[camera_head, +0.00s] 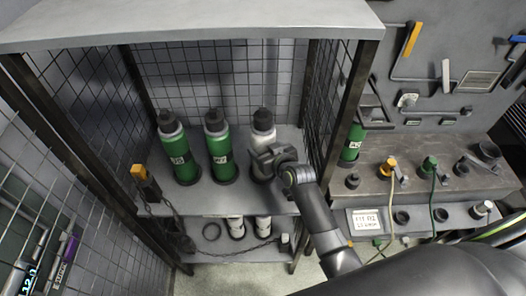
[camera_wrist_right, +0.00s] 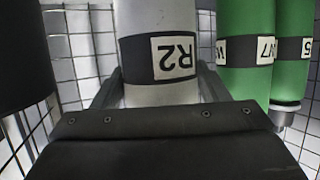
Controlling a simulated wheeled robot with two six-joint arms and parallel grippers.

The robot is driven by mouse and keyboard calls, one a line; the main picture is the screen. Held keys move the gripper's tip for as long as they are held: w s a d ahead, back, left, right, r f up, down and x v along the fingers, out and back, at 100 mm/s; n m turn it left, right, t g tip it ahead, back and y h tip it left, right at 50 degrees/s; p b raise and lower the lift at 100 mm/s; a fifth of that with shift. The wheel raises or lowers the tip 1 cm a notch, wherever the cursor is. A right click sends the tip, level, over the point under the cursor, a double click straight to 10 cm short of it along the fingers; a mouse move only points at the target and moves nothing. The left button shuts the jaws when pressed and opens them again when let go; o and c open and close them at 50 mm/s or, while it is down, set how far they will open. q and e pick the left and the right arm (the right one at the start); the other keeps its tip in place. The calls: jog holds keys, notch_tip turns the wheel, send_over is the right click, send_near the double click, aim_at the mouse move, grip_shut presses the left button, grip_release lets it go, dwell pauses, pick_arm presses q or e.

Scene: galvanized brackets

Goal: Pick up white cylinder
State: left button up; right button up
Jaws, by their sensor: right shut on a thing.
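The white cylinder (camera_head: 264,125) stands upright at the right end of the row on the rack's upper shelf. It has a dark cap, and its lower part is hidden behind my right gripper (camera_head: 266,158). In the right wrist view the white cylinder (camera_wrist_right: 160,22) carries a dark band with an upside-down "R2" label. The fingers of my right gripper (camera_wrist_right: 161,88) lie on both sides of it, shut on it. I cannot tell whether its base touches the shelf. My left gripper is not in view.
Two green cylinders (camera_head: 181,153) (camera_head: 218,150) stand to its left on the shelf (camera_head: 207,198). A mesh wall and dark post (camera_head: 352,100) are close on the right. White cylinders (camera_head: 236,228) sit on the lower level. A workbench (camera_head: 450,180) with valves and hoses lies right.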

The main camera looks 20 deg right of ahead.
jog(key=c, duration=1)
jog(key=shift+w+r, duration=0.2)
jog(key=shift+r, duration=0.05)
grip_shut()
